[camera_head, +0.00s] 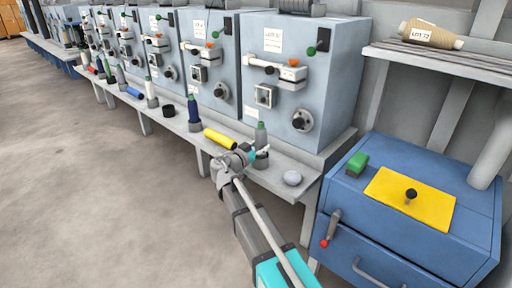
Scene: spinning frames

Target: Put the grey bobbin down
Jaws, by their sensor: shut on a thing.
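The grey bobbin (261,138) has a green tip and stands roughly upright at the near end of the long shelf below the machines. My gripper (258,154) is at its lower part and is shut on it. The fingers and wrist hide the bobbin's base, so I cannot tell whether it touches the shelf.
A yellow bobbin (220,139) lies left of my gripper. A blue cabinet (345,200) stands at the right.

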